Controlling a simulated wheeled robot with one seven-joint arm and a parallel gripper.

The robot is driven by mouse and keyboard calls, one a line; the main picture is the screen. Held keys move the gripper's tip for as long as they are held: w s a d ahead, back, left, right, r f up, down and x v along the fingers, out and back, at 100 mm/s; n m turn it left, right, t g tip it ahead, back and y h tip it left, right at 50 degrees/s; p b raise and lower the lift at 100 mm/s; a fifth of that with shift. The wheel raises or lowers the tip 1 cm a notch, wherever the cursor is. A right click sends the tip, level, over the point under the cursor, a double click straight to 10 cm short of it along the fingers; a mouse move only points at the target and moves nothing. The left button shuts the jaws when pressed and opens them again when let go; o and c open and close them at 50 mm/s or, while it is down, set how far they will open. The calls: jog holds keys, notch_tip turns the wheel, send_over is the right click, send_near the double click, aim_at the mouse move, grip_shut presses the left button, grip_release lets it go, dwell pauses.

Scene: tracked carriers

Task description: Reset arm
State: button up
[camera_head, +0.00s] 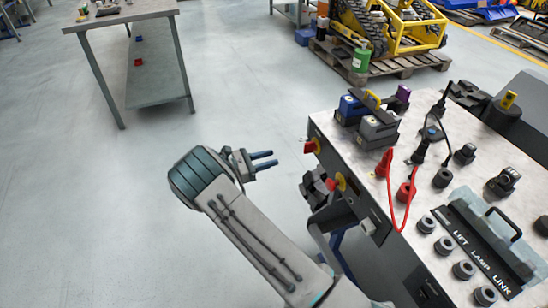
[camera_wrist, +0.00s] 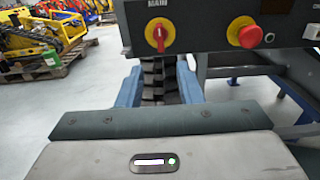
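My gripper (camera_head: 275,158) is in the middle of the head view, at the end of my bent arm. It points right, towards the front side of a control console (camera_head: 345,140), and is apart from it. In the wrist view its two blue fingers (camera_wrist: 158,85) stand apart with nothing held between them. A black ribbed track-like part shows behind the gap. On the console's front are a red MAIN knob (camera_wrist: 158,34) on a yellow plate and a red push button (camera_wrist: 246,36). The knob (camera_head: 312,146) and button (camera_head: 333,184) also show in the head view.
The console top holds blue and grey boxes, cables, several black sockets and a clear-lidded box (camera_head: 485,240). A grey table (camera_head: 150,12) stands at the upper left. A yellow tracked machine (camera_head: 410,35) sits on a pallet behind. The floor to my left is clear.

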dwell(0.4)
jog(key=s+d+r+m+g+y+p, duration=0.2)
jog(key=s+d+r+m+g+y, duration=0.2)
jog(key=s+d+r+m, duration=0.25)
jog(key=s+d+r+m+g+y+p, duration=0.3)
jog(key=s+d+r+m+y, duration=0.15)
jog(key=d+r, duration=0.4)
jog(key=s+r+m+t+y+p, duration=0.2)
jog(key=s+r+m+y, duration=0.2)
jog(key=s+r, duration=0.3)
jog(key=s+a+r+m+t+y+p, duration=0.1)
jog(key=s+r+m, duration=0.5)
jog(key=s, duration=0.8)
jog(key=r+t+y+p, duration=0.1)
jog(key=y+p, duration=0.1)
jog(key=y, duration=0.1)
jog(key=shift+s+a+r+m+y, duration=0.2)
jog(key=shift+s+a+m+y, duration=0.05)
jog(key=shift+m+y, duration=0.15)
jog(key=shift+d, duration=0.1)
